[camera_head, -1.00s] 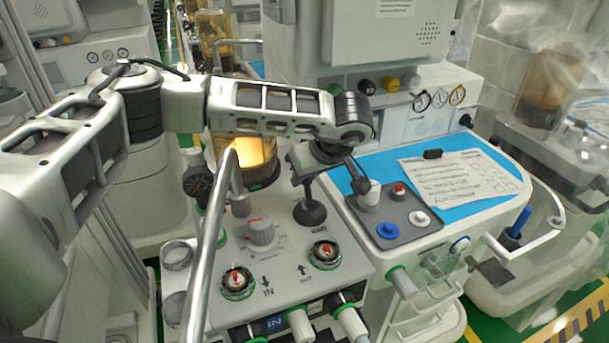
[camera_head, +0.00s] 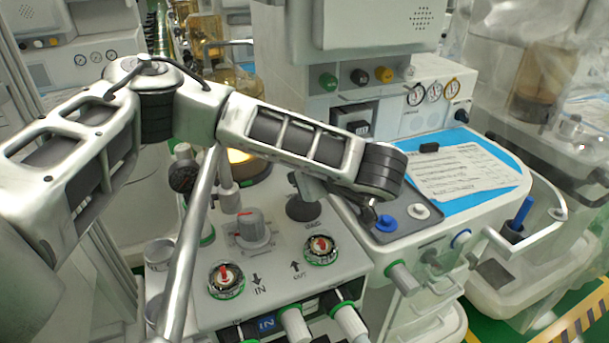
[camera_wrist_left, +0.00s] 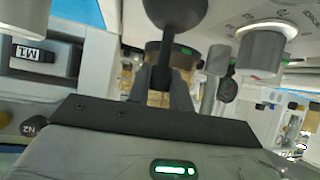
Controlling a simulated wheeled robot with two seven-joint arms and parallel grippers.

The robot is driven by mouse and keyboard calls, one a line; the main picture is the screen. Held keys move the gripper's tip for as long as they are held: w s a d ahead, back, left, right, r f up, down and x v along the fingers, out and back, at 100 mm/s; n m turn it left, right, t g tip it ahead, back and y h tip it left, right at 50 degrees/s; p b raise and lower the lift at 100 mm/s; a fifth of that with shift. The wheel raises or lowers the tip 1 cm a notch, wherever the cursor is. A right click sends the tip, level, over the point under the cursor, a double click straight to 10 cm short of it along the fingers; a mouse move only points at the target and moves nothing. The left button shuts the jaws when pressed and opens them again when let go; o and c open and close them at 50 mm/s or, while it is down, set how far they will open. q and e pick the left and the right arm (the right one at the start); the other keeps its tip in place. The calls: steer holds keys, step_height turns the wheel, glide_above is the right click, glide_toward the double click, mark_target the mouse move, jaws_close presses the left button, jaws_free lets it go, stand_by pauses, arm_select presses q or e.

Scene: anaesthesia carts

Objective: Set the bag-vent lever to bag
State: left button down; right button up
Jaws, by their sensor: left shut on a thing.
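The bag-vent lever (camera_head: 303,208) shows as a black domed base on the grey panel, beside dark lettering that I cannot read surely. Its upper part is hidden behind my left arm. In the left wrist view the black dome (camera_wrist_left: 175,14) is at the top, with a dark round part below it. My left gripper (camera_wrist_left: 161,92) has its two fingers close together there, shut on the lever's upper part. The exact contact is hard to see. In the head view the gripper is mostly hidden behind my wrist. My right gripper is not in view.
A grey knob (camera_head: 250,228) stands left of the lever. Two round green-rimmed valves (camera_head: 226,279) marked IN and OUT sit in front.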

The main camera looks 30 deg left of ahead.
arm_select(q)
steer(key=c, duration=1.3)
jaws_free()
steer(key=shift+o, duration=0.2)
steer(key=shift+d, duration=0.1)
steer(key=shift+s+d+r, duration=0.15)
steer(key=shift+d+r, duration=0.1)
steer(key=v, duration=1.5)
steer(key=shift+p, duration=0.3)
steer(key=shift+r, duration=0.1)
